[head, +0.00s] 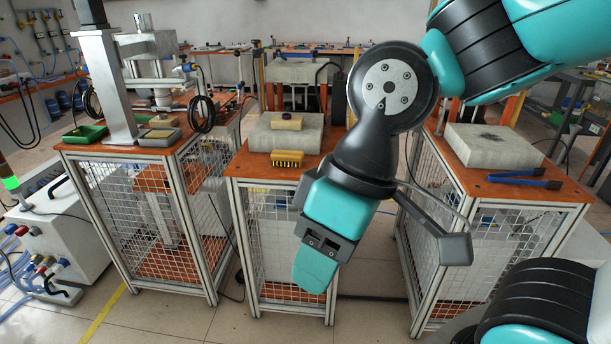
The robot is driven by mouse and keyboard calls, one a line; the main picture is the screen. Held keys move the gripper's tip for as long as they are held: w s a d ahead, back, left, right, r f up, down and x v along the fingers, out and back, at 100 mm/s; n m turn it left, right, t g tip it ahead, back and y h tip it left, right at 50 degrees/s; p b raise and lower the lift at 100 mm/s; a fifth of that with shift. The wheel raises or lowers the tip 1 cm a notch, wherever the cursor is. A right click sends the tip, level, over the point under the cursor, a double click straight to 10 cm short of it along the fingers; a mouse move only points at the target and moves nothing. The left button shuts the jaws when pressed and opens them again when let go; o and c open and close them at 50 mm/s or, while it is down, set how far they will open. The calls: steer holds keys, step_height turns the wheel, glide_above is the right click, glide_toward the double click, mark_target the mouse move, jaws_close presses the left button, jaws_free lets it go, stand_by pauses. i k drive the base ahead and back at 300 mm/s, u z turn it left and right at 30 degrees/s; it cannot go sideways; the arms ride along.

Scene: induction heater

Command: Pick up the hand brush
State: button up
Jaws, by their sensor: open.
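The hand brush (287,158), with a yellow body and dark bristles along its lower side, lies at the front edge of the middle table's orange top (247,163). My gripper (316,272) hangs in front of that table, below and to the right of the brush, apart from it. Its teal fingers point down and nothing shows between them. The fingers overlap in this view, so the gap is mostly hidden. The gripper is open.
A pale stone block (265,135) stands behind the brush, with a small wooden-topped piece (286,122) on it. The left table holds a metal press (112,95) and trays (158,136). The right table holds another block (490,145) and blue tongs (525,178).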

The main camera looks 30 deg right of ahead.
mark_target(277, 157)
steer(key=u, duration=0.55)
steer(key=i, duration=1.75)
steer(key=z, duration=0.65)
